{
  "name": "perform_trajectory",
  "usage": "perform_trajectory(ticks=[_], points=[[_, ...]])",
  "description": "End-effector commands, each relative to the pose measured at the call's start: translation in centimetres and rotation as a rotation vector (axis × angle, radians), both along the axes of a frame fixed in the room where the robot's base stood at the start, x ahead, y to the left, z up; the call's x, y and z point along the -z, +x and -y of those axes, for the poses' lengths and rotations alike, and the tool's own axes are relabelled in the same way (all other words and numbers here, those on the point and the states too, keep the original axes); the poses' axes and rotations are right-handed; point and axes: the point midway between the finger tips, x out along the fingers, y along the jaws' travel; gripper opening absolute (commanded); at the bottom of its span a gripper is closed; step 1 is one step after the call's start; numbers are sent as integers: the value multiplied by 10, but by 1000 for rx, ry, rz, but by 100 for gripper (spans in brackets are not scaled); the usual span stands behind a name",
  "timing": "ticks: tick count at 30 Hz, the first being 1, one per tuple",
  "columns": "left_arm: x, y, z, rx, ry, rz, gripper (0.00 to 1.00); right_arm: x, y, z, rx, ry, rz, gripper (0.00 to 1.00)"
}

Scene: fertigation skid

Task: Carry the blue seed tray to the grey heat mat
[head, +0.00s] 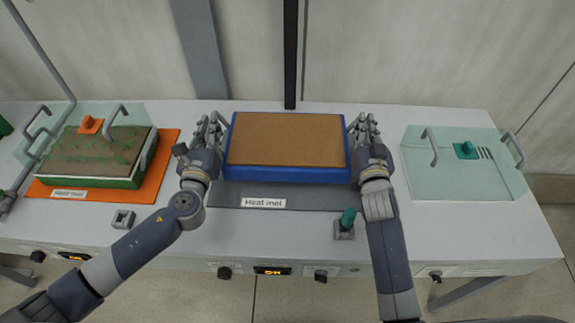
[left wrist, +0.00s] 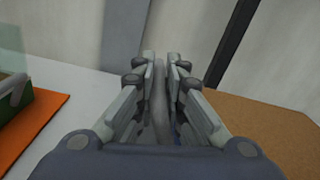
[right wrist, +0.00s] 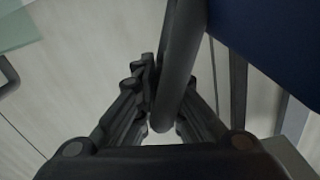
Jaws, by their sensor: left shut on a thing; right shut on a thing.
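The blue seed tray (head: 288,173), filled with brown soil, is in the middle of the head view. It is over the grey heat mat (head: 320,198), whose front strip and label show below it. I cannot tell whether the tray touches the mat. My left gripper (head: 213,128) is shut on the handle at the tray's left end; the handle shows between the fingers in the left wrist view (left wrist: 160,100). My right gripper (head: 363,128) is shut on the right handle, a dark bar in the right wrist view (right wrist: 178,75). The tray looks about level.
A green tray (head: 90,182) with seedlings stands on an orange mat (head: 160,160) at the left. A clear lid with handles (head: 465,185) lies at the right. A small green-knobbed block (head: 344,228) and a grey block (head: 123,219) are near the front edge. A black post (head: 290,60) rises behind.

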Motion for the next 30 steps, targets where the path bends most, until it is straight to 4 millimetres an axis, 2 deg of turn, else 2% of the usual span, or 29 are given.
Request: perform_trajectory(ticks=[1,8,30], points=[[1,1,-4,-5,10,2,0,-3,1,6,8,-4,6,0],[8,0,-3,-5,9,2,0,5,1,6,9,-4,6,0],[41,0,-3,-5,9,2,0,38,1,6,9,-4,6,0]])
